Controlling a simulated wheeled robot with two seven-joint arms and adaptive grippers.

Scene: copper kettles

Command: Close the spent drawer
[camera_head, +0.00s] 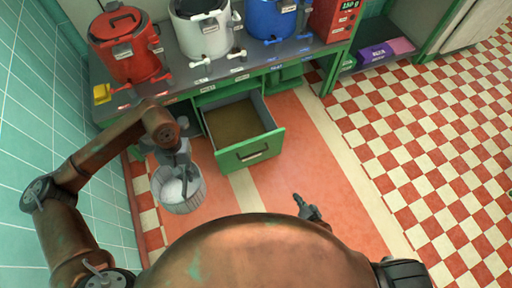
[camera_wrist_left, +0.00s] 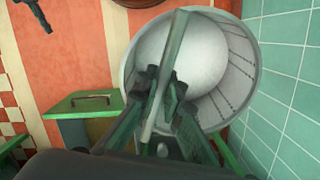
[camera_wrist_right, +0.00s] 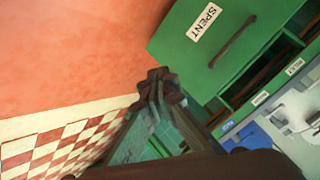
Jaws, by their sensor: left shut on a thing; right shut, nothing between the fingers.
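The spent drawer (camera_head: 234,160) is a green drawer pulled out of the bench, with a dark handle and a brown inside that looks empty. Its SPENT label and front (camera_wrist_right: 265,25) show in the right wrist view. My right gripper (camera_head: 299,199) is shut and empty, in front of the drawer and to its right, apart from it. It also shows in the right wrist view (camera_wrist_right: 160,82). My left gripper (camera_head: 183,172) is shut on the handle bar of a grey bucket (camera_head: 183,207), left of the drawer. The bucket (camera_wrist_left: 243,75) has pale contents.
Red (camera_head: 130,62), white (camera_head: 205,38) and blue (camera_head: 270,20) urns stand on the grey bench top with a yellow block (camera_head: 102,93). A tiled wall (camera_head: 30,110) is at the left. Red floor right of the drawer is clear.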

